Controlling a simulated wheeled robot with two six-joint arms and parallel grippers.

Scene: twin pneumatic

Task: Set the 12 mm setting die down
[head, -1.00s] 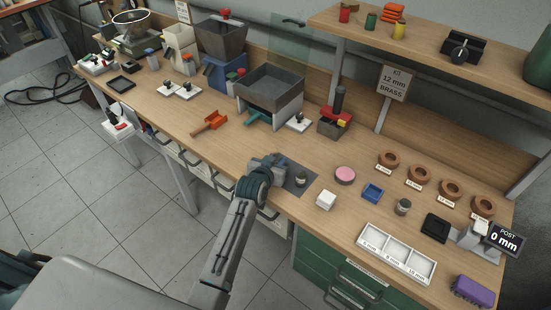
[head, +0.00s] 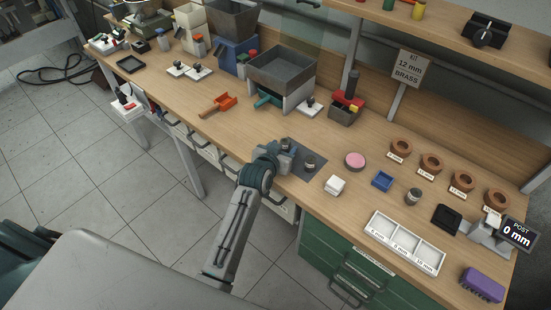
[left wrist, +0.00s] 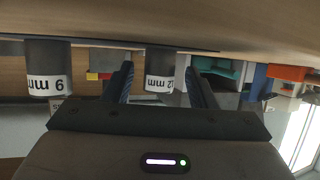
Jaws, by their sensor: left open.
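The 12 mm setting die (left wrist: 159,68) stands between the spread fingers of my left gripper (left wrist: 160,88) in the left wrist view, which is upside down. In the head view this die (head: 284,143) is a small dark cylinder on the left of the grey mat (head: 301,174), partly hidden by my left gripper (head: 279,155). The fingers are open, with a visible gap beside the die. A 6 mm die (head: 310,162) stands upright on the right of the mat. It also shows in the left wrist view (left wrist: 48,68), outside the fingers. My right gripper is not in view.
Another dark cylinder (head: 413,196) stands beyond, near a white three-part tray (head: 404,242). The bench edge is close below my gripper.

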